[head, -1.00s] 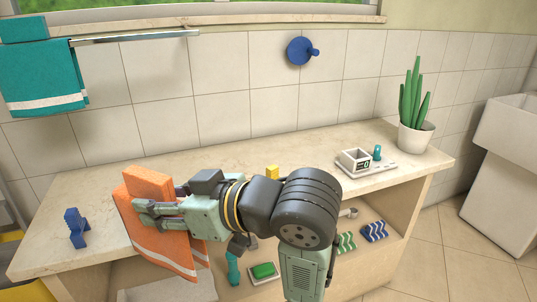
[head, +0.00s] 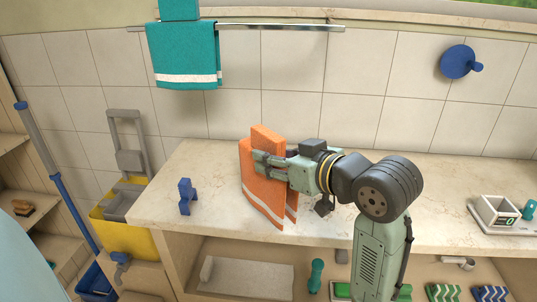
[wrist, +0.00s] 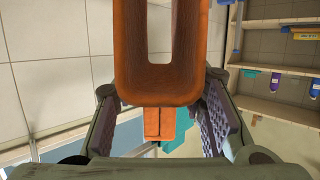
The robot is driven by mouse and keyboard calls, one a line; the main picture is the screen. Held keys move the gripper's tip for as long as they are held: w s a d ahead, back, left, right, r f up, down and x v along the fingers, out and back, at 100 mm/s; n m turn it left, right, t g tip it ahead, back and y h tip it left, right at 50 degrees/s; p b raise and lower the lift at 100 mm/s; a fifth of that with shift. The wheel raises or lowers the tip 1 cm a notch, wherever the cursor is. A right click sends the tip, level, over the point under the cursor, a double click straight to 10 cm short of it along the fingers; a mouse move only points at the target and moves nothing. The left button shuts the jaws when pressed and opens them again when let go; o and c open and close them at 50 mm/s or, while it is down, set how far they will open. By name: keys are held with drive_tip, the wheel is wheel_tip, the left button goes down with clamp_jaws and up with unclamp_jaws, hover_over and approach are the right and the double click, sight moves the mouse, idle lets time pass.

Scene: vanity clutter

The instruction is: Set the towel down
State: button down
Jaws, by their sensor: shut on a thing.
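The orange towel (head: 262,188) has a white stripe near its lower edge and hangs folded over the left part of the vanity counter in the head view. My gripper (head: 268,165) is shut on the towel from its right side. In the wrist view the orange towel (wrist: 158,85) shows as a thick folded loop between my two fingers. Whether its lower edge touches the counter (head: 200,228) is hard to tell; it hangs close to the front edge.
A teal towel (head: 183,55) hangs on the wall rail (head: 280,27). A small blue object (head: 185,197) stands left of the orange towel. A yellow bucket (head: 125,237) stands beyond the counter's left end. The counter between has free room. A white tray (head: 510,227) sits far right.

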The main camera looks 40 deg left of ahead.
drive_tip(key=w+a, duration=0.2)
drive_tip(key=a, duration=0.1)
drive_tip(key=w+a+p, duration=0.1)
drive_tip(key=a, duration=0.1)
drive_tip(key=shift+w+f, duration=0.15)
drive_tip(key=shift+f, duration=0.05)
drive_tip(key=f, duration=0.3)
drive_tip(key=shift+w+a+f+p, duration=0.1)
drive_tip(key=shift+a+f+p, duration=0.1)
drive_tip(key=shift+f+p, duration=0.15)
drive_tip(key=shift+f, duration=0.1)
drive_tip(key=shift+f, duration=0.15)
drive_tip(key=c, duration=1)
unclamp_jaws()
